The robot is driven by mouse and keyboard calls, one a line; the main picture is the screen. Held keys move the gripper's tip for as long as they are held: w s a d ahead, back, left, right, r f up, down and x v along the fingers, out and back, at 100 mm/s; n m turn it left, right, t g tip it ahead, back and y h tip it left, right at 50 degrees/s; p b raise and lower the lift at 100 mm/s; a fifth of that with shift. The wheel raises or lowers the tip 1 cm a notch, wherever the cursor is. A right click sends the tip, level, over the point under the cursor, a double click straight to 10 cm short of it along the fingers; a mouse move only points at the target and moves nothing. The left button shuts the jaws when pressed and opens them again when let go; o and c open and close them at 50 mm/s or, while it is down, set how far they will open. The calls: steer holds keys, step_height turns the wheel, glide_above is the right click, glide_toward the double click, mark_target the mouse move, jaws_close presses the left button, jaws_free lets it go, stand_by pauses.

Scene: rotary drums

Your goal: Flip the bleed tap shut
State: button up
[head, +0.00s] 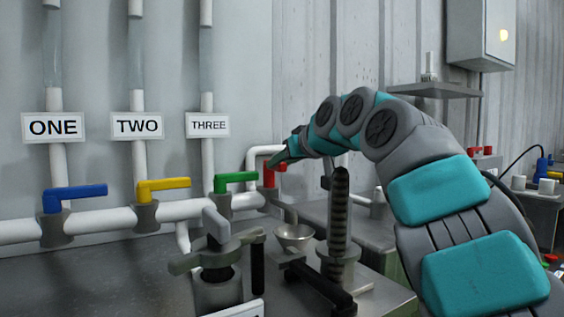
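A red-handled tap (270,177) sits at the right end of the white horizontal pipe, beside a white bent branch pipe. No label on it shows, so I cannot confirm that it is the bleed tap. Its handle is partly hidden by my gripper (274,163), which reaches in from the right with its tip at or just in front of the handle. I cannot tell whether they touch, or whether the fingers are apart. The handle's full direction is hard to make out.
Blue (76,193), yellow (163,187) and green (236,180) lever taps sit along the pipe to the left, levers pointing right. Signs ONE, TWO and THREE hang above. In front stand a metal clamp-like fitting (217,260), a funnel (293,236) and a dark ribbed column (338,220).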

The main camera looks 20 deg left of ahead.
jaws_close()
stand_by(1.0)
